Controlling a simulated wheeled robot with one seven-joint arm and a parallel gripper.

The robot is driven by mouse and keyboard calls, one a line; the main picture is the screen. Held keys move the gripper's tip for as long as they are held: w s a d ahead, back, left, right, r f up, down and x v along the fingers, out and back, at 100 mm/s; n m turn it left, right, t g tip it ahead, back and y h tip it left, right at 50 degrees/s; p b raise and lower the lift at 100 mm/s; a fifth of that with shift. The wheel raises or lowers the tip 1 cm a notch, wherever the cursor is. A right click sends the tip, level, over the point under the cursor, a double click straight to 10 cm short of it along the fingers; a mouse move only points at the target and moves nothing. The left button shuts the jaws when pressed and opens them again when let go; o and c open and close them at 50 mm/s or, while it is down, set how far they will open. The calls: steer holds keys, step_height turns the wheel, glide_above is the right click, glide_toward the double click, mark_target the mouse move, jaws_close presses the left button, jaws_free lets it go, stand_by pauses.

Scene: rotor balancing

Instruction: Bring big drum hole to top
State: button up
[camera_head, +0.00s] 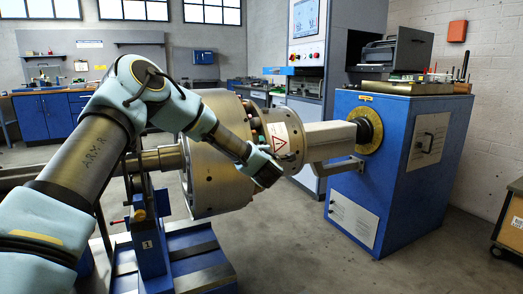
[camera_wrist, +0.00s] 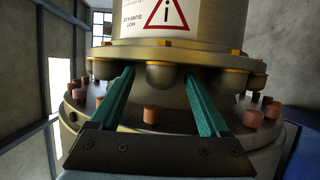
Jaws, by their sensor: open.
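The big metal drum (camera_head: 218,150) lies on a horizontal shaft (camera_head: 160,158) in the middle of the head view. A narrower collar with a warning triangle (camera_head: 282,138) joins its right side. My gripper (camera_head: 268,176) is at the drum's right end, low beside the collar. In the wrist view my gripper (camera_wrist: 160,76) has two green fingers spread apart, with a rounded bolt head (camera_wrist: 163,75) of the collar flange between them. Copper-coloured studs (camera_wrist: 151,115) ring the wider face below. I cannot tell whether the fingers touch the flange. I cannot make out the big drum hole.
A blue drive cabinet (camera_head: 385,205) stands right, linked to the collar by a grey shaft (camera_head: 328,135). A blue stand (camera_head: 150,235) supports the left shaft. A blue workbench (camera_head: 45,118) is at the back left. The floor front right (camera_head: 310,260) is clear.

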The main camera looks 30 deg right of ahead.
steer(key=v, duration=1)
stand_by(0.3)
steer(key=shift+a, duration=0.1)
